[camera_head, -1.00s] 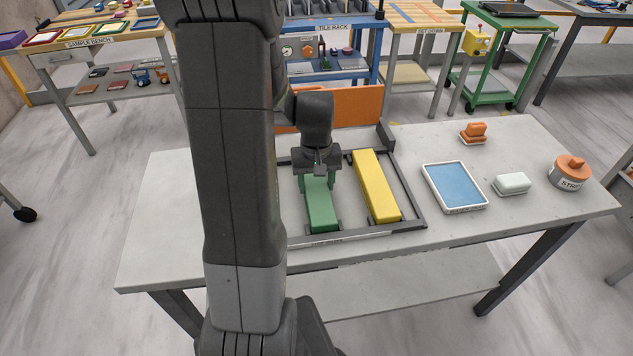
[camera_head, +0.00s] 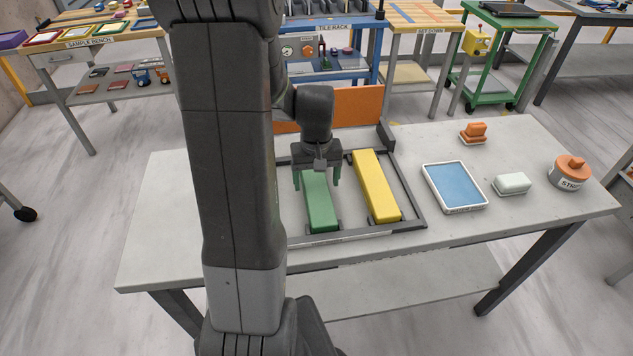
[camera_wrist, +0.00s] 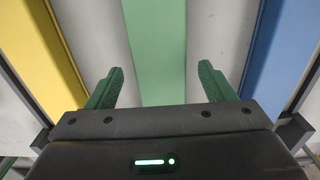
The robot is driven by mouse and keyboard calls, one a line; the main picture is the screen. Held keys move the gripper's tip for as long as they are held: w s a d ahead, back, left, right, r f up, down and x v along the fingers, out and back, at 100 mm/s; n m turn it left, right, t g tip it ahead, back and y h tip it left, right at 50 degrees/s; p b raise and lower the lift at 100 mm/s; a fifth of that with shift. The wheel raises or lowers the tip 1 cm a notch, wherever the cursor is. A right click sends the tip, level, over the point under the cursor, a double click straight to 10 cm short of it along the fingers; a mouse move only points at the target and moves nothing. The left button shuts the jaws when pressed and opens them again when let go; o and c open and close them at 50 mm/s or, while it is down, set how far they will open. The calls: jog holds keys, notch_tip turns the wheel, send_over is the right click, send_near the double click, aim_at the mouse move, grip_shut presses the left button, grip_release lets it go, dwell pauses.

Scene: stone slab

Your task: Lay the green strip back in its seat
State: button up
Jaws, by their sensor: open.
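The green strip (camera_head: 320,212) lies lengthwise in the dark frame (camera_head: 408,226) on the stone slab table, to the left of the yellow strip (camera_head: 376,187). My gripper (camera_head: 318,180) is over the far part of the green strip, its fingers apart on either side of it. In the wrist view the open green fingertips (camera_wrist: 160,80) stand wider than the green strip (camera_wrist: 157,45), with gaps on both sides. The yellow strip (camera_wrist: 38,50) is at left and a blue strip (camera_wrist: 277,50) at right there. My arm hides the frame's left part in the head view.
On the slab (camera_head: 440,150), right of the frame, are a blue-filled tray (camera_head: 455,187), a white block (camera_head: 512,183), an orange piece (camera_head: 473,132) and a round orange-topped container (camera_head: 570,172). An orange panel (camera_head: 350,108) stands behind the frame.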

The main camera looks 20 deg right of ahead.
aim_at(316, 187)
notch_tip(316, 187, up, 11)
jog(key=shift+f, duration=0.15)
dwell(1.2)
